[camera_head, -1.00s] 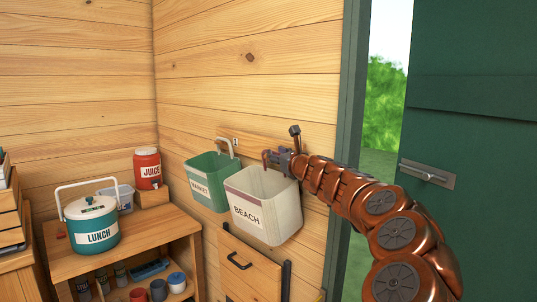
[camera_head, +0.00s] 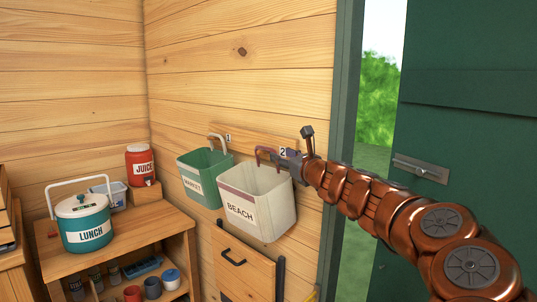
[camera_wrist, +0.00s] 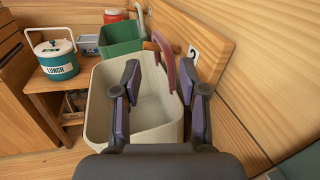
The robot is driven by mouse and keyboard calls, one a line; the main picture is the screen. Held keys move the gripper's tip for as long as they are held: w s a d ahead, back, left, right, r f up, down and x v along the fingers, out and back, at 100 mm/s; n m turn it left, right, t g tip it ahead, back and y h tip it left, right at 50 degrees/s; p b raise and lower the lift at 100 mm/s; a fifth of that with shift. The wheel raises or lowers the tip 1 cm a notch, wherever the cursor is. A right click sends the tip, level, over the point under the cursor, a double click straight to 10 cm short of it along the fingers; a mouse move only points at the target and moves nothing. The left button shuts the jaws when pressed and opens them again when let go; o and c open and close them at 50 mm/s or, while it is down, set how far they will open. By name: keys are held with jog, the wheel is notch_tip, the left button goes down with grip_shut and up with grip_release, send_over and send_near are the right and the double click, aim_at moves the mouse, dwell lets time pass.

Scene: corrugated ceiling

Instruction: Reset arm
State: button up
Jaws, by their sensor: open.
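My gripper (camera_head: 287,158) is at the wall, beside the maroon handle (camera_head: 266,153) of the white BEACH bin (camera_head: 262,210). The wrist view also shows my gripper (camera_wrist: 158,85), with its two dark purple fingers apart and nothing clamped. The handle (camera_wrist: 163,58) shows between the fingers; I cannot tell whether it touches them. The BEACH bin (camera_wrist: 100,120) is upright and looks empty. Its handle is at the wall board near the number 2, and the hook itself is hidden.
A green MARKET bin (camera_head: 212,163) hangs to the left by number 1. A LUNCH cooler (camera_head: 84,222) and a red JUICE jug (camera_head: 140,163) stand on a wooden shelf unit (camera_head: 150,228). A green door (camera_head: 465,130) stands open on the right.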

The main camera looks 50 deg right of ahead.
jog(key=v, duration=0.3)
jog(key=shift+s+a, duration=0.1)
jog(key=shift+s, duration=0.05)
